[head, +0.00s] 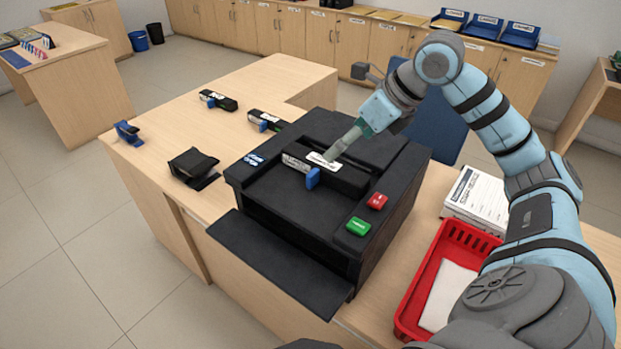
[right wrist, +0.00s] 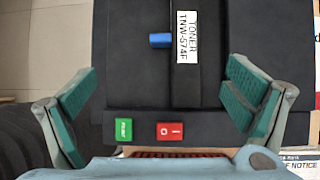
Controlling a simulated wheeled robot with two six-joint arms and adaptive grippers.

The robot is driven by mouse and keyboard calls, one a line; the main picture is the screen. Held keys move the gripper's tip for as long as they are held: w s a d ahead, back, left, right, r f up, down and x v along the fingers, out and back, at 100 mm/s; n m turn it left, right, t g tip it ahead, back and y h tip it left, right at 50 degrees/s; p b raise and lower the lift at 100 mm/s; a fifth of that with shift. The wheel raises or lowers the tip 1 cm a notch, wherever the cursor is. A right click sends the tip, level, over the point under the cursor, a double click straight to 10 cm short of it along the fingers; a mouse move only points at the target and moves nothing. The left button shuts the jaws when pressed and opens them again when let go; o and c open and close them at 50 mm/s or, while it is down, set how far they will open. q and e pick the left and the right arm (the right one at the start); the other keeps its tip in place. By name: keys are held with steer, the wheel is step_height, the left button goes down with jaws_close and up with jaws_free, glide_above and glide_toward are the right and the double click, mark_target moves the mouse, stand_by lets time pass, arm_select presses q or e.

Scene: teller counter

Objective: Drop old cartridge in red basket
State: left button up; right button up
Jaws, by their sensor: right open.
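A black toner cartridge (head: 347,178) with a white label and a blue tab (head: 313,178) sits in the slot of the black printer (head: 275,205). In the right wrist view the cartridge (right wrist: 187,85) and its label lie between and beyond my open fingers. My right gripper (head: 340,145) is above the printer by the cartridge, open and empty. In the right wrist view its fingers (right wrist: 160,100) are spread wide, apart from the cartridge. The red basket (head: 413,297) stands right of the printer, partly hidden by my right arm, with a white sheet inside. My left gripper is not in view.
Two black cartridges (head: 218,100) (head: 265,120) with labels and blue tabs lie on the counter behind the printer. A black device (head: 193,168) and a blue tape dispenser (head: 127,132) are at the left. A notice stack (head: 476,198) lies behind the basket. A blue chair (head: 435,135) stands behind.

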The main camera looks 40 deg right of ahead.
steer(key=shift+h, duration=0.3)
steer(key=x, duration=0.4)
steer(key=d+x, duration=0.1)
steer(key=x, duration=0.4)
steer(key=w+p+x, duration=0.1)
steer(key=x, duration=0.4)
steer(key=shift+d, duration=0.4)
steer(key=shift+r, duration=0.15)
steer(key=c, duration=1.6)
steer(key=shift+r, duration=0.1)
step_height(320, 180, up, 13)
steer(key=p, duration=0.2)
step_height(320, 180, up, 7)
steer(key=p, duration=0.5)
glide_above(319, 165)
steer(key=shift+s, duration=0.1)
